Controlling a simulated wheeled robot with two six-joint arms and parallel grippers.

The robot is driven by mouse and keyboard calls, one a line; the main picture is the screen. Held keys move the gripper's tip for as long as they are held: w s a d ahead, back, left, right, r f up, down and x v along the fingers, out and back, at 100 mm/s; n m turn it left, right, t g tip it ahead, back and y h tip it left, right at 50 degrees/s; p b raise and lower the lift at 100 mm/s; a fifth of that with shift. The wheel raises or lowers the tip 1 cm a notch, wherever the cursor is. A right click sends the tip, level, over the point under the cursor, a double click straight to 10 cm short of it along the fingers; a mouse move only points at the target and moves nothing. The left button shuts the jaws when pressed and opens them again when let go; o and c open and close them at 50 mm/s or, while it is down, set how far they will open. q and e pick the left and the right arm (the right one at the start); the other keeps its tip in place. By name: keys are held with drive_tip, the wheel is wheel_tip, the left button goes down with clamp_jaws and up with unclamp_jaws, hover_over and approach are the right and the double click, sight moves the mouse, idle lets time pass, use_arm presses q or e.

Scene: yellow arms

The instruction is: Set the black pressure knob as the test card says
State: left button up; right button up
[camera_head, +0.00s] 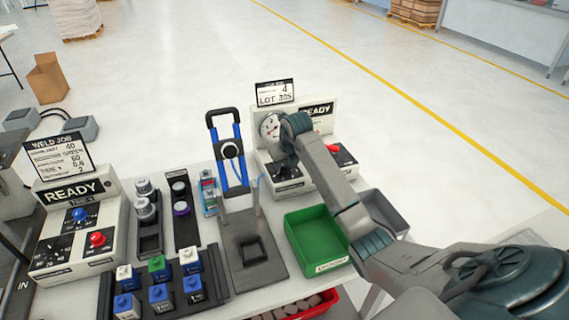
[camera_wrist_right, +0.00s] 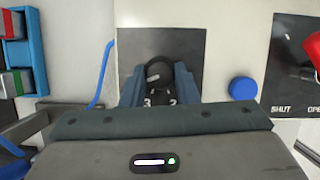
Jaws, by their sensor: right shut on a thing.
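The test card (camera_head: 275,92) stands on the back of the test box at the far right; it reads 4 and a LOT line that looks like 305. A round white gauge (camera_head: 270,126) is on the box front, partly hidden by my right arm. My right gripper (camera_wrist_right: 159,88) is shut on the black pressure knob (camera_wrist_right: 158,72), with one blue-grey finger on each side. Digits 3 and 2 show at the knob's near side; the rest of the scale is hidden. In the head view my right wrist covers most of the knob. My left gripper is out of view.
A blue button (camera_wrist_right: 243,89) and a red valve handle (camera_wrist_right: 315,48) with SHUT and OPEN marks lie right of the knob. A green bin (camera_head: 316,243) stands in front of the box. The weld box (camera_head: 78,228) is at the left.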

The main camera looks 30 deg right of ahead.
drive_tip(key=shift+r, duration=0.1)
drive_tip(key=o, duration=1)
drive_tip(key=shift+c, duration=0.2)
drive_tip(key=shift+s+r, duration=0.15)
drive_tip(key=shift+r, duration=0.25)
drive_tip(key=b+v, duration=0.3)
drive_tip(key=v, duration=0.7)
